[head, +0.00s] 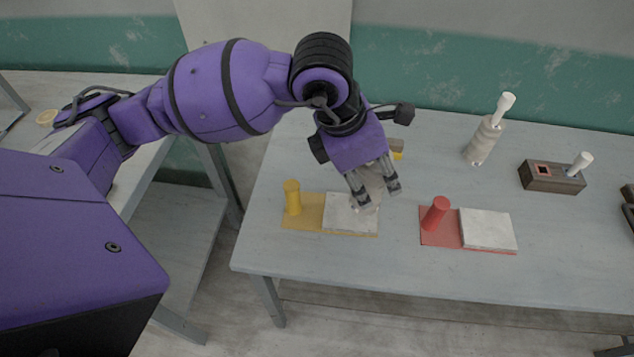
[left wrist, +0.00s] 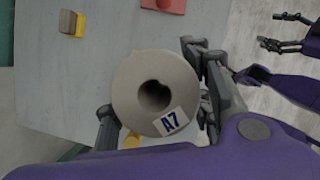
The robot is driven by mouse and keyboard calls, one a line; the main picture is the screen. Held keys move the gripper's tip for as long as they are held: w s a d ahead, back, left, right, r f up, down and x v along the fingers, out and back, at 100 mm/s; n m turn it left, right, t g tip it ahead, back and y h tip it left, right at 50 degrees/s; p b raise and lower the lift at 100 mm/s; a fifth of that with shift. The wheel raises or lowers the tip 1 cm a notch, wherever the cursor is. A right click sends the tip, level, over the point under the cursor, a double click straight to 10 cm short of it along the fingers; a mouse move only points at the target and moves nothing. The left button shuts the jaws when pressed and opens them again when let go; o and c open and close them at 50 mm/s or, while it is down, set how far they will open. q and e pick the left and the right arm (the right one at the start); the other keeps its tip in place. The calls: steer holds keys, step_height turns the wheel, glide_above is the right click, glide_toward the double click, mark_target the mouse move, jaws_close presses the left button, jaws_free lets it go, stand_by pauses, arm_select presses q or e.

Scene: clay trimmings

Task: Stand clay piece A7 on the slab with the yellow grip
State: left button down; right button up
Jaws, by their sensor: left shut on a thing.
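My left gripper (head: 377,197) is shut on clay piece A7 (head: 371,178), a pale, round piece with a hole in its end. In the left wrist view the piece (left wrist: 133,82) sits between the fingers, with its A7 label facing the camera. In the head view it is at the back right of the pale slab (head: 345,213) that lies beside the yellow grip (head: 292,197). The fingers partly hide it, and I cannot tell whether it touches the slab. My right gripper (left wrist: 281,31) shows at the upper right of the left wrist view, fingers apart and empty.
A red board with a red grip (head: 436,213) and another pale slab (head: 488,229) lies to the right. A small grey and yellow block (head: 397,154) is behind the gripper. A pale bottle-like holder (head: 482,141) and a dark box (head: 548,178) stand at the back right.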

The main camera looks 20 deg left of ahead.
arm_select(q)
steer(key=a+f, duration=0.2)
steer(key=f, duration=0.1)
steer(key=w+a+f, duration=0.1)
steer(key=a+f, duration=0.2)
steer(key=w+a+f, duration=0.1)
steer(key=a+f, duration=0.1)
steer(key=f, duration=0.2)
steer(key=shift+w+a+f+p, duration=0.1)
steer(key=shift+w+a+p, duration=0.1)
steer(key=shift+a+p, duration=0.1)
steer(key=shift+f, duration=0.15)
steer(key=c, duration=0.9)
jaws_free()
steer(key=shift+s, duration=0.1)
